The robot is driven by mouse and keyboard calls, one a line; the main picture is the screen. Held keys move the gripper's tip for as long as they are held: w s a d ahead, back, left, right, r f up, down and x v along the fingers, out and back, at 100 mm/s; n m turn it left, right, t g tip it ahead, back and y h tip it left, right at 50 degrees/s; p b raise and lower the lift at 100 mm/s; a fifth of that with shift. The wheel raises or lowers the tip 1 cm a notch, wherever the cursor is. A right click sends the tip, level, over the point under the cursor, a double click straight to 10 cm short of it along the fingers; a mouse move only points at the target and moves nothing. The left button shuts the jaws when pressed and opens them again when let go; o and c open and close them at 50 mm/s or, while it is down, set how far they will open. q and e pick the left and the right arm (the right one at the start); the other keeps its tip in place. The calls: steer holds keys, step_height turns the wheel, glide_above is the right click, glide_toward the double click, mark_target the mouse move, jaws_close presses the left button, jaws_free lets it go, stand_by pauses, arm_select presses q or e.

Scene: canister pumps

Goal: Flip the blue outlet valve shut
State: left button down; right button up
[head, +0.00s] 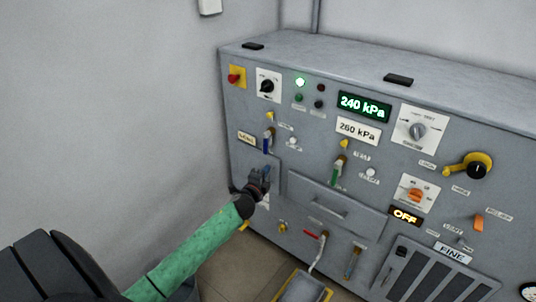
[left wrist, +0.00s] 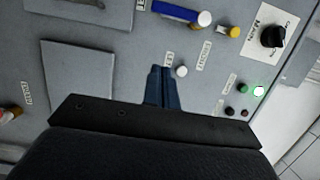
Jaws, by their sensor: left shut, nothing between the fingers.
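A valve with a blue handle (head: 267,143) sits on the upper left of the grey panel, its handle hanging down along the panel face. It also shows in the left wrist view as a blue handle (left wrist: 182,12) at the top edge, partly cut off. A second lever with some blue (head: 353,262) is low on the panel; I cannot read which one is labelled outlet. My left gripper (head: 266,172) is shut and empty, just below the upper blue handle and apart from it. Its closed blue fingers (left wrist: 170,80) point at the panel in the left wrist view. My right gripper is out of view.
A green-handled valve (head: 337,171) is to the right, and a red lever (head: 316,237) is lower down. A white knob (left wrist: 181,71) lies close to my fingertips in the wrist view. A drawer (head: 325,207) fills the panel's middle. The wall is close on the left.

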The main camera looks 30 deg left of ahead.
arm_select(q)
steer(key=shift+r, duration=0.15)
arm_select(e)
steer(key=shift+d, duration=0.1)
